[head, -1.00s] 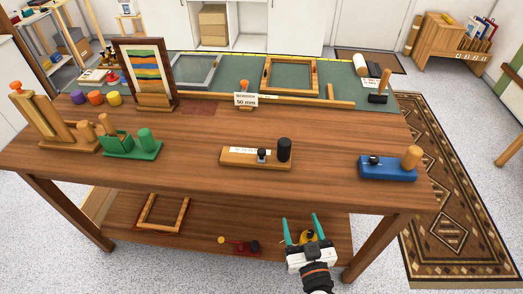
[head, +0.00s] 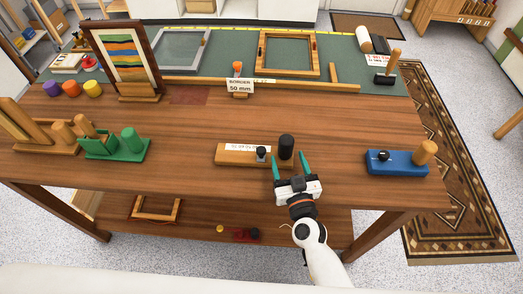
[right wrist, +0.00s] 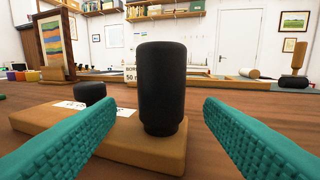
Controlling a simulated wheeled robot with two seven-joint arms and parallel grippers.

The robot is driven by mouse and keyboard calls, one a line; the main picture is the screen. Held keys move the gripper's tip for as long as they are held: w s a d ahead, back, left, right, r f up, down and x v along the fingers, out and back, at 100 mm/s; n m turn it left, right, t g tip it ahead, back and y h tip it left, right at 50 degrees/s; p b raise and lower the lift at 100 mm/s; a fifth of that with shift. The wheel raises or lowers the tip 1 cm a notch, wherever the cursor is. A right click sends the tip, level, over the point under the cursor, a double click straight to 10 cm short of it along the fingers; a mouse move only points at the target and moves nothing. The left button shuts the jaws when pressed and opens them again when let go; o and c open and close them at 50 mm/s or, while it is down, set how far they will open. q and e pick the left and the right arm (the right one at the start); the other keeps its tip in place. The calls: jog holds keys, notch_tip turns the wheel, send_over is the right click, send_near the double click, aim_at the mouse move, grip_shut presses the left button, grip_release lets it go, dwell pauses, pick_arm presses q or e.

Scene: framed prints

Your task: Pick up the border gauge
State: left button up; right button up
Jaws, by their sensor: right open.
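A wooden block gauge (head: 232,158) lies on the workbench, with a thick black upright handle (head: 286,147), a small black knob (head: 262,153) and a white label too small to read. In the right wrist view its black handle (right wrist: 163,85) stands upright, ahead of and between the fingertips. My right gripper (head: 290,165) is open with teal fingers at the near side of this block, apart from the handle. A blue block (head: 398,167) with a wooden handle lies to the right. A card reading BORDER 50 mm (head: 239,86) stands farther back. My left gripper is out of view.
A green holder with pegs (head: 115,147) is at the left. A framed striped print (head: 125,60) stands behind it. Empty frames (head: 288,53) lie on the green mat at the back. The bench between the wooden and blue blocks is clear.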

aim_at(284, 142)
jog(key=shift+w+a, duration=0.1)
jog(key=shift+w, duration=0.35)
jog(key=x, duration=0.3)
jog(key=r+p+x, duration=0.1)
jog(key=x, duration=0.1)
jog(key=shift+w+f, duration=0.1)
jog(key=shift+w, duration=0.2)
jog(key=shift+s, duration=0.15)
jog(key=c, duration=0.4)
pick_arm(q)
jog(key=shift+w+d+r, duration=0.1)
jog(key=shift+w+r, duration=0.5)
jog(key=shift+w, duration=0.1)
pick_arm(e)
jog(key=c, duration=0.9)
